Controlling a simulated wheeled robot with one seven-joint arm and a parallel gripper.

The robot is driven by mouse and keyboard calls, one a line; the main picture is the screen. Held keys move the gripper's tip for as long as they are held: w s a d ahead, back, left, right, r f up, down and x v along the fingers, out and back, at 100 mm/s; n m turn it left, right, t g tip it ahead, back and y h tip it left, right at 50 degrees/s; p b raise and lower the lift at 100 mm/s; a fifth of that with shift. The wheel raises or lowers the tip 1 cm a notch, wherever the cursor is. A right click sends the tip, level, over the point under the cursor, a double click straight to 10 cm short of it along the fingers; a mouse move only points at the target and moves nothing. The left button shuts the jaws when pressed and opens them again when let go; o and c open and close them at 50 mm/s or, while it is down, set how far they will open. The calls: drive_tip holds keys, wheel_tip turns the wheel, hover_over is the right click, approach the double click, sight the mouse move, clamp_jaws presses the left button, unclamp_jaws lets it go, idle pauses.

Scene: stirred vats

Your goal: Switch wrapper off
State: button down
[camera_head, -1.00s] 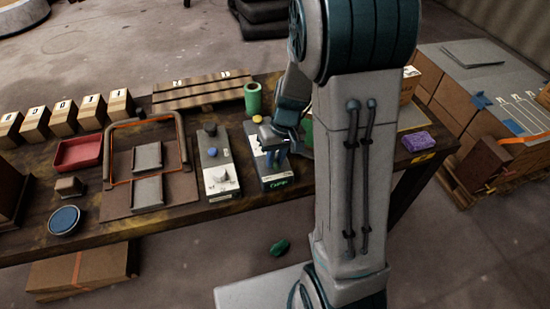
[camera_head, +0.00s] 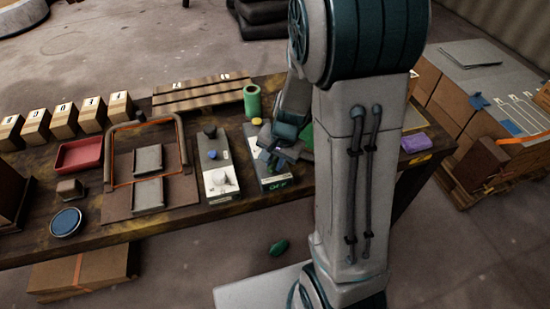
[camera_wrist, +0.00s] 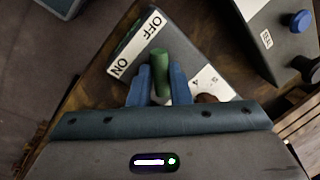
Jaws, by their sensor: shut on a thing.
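A dark grey switch box with a pale top panel (camera_head: 253,143) stands on the workbench, right of centre in the head view. In the wrist view its white label plate (camera_wrist: 136,44) reads OFF at the upper end and ON at the lower end. A green lever (camera_wrist: 160,58) stands up beside the plate. My gripper (camera_wrist: 160,77) is shut on this lever, a blue finger on each side. In the head view my gripper (camera_head: 272,158) is tilted over the box and hides the lever. The lever's foot is hidden, and I cannot tell which setting it is at.
Another control box (camera_head: 216,165) with a blue button and pale knob stands close on the left. A green cylinder (camera_head: 252,100) stands behind. A purple block (camera_head: 415,143) lies at the right. A frame (camera_head: 145,175) and red tray (camera_head: 78,155) fill the bench's left.

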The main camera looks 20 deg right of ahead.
drive_tip(key=shift+m, duration=0.5)
drive_tip(key=c, duration=1.4)
unclamp_jaws()
drive_tip(key=shift+o, duration=0.2)
wheel_tip(320, 180, up, 14)
drive_tip(key=s+d+p, duration=0.1)
drive_tip(key=s+p, duration=0.1)
drive_tip(key=shift+d+f+p, duration=0.2)
drive_tip(key=shift+d+p, duration=0.1)
drive_tip(key=shift+d, duration=0.1)
drive_tip(key=s+a+r+n, duration=0.1)
drive_tip(key=s+r+n, duration=0.2)
drive_tip(key=s, duration=0.3)
drive_tip(key=s+a+r+n+t+h+p, duration=0.1)
drive_tip(key=s+r+n, duration=0.2)
drive_tip(key=s+n, duration=0.3)
drive_tip(key=shift+r+h, duration=0.25)
drive_tip(key=shift+h, duration=0.05)
